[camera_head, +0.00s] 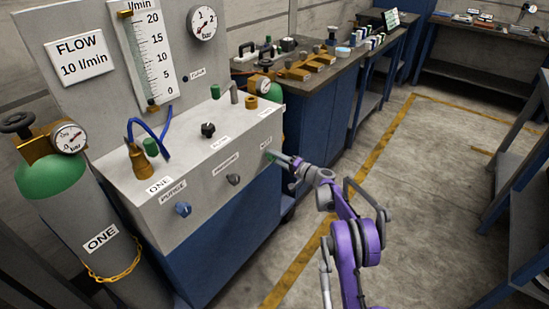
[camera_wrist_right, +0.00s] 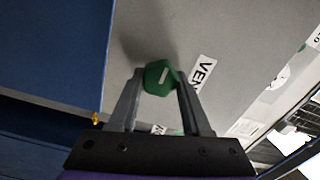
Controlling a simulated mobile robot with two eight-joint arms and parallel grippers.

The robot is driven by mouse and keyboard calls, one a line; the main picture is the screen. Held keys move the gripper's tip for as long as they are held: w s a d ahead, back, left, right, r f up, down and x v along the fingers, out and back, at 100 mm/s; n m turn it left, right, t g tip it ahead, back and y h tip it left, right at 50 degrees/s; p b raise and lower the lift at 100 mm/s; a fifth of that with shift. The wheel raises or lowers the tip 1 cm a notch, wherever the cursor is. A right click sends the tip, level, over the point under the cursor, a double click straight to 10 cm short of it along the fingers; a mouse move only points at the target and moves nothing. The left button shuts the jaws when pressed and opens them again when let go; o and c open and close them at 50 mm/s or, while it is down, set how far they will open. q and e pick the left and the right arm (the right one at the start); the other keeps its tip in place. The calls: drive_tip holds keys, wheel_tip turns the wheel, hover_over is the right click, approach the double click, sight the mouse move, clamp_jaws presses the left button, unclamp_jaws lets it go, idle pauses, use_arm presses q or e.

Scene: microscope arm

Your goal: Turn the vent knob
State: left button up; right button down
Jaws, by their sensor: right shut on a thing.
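The green vent knob (camera_wrist_right: 160,77) sits on the grey panel in the right wrist view, beside a label partly reading VEN (camera_wrist_right: 202,73). A pale mark shows on the knob's face. My right gripper (camera_wrist_right: 160,88) has one finger on each side of the knob and is shut on it. In the head view the right gripper (camera_head: 280,158) reaches the right end of the bench's front face, and the knob is mostly hidden by the fingers. My left gripper is not in view.
Two other knobs, a blue one (camera_head: 183,209) and a dark one (camera_head: 233,179), sit left on the same front face. A grey cylinder (camera_head: 95,235) marked ONE stands at left. A blue workbench (camera_head: 305,105) is behind. The floor (camera_head: 420,190) at right is clear.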

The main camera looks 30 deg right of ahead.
drive_tip(key=shift+c, duration=1.8)
unclamp_jaws()
drive_tip(key=p+v, duration=0.1)
drive_tip(key=v, duration=1)
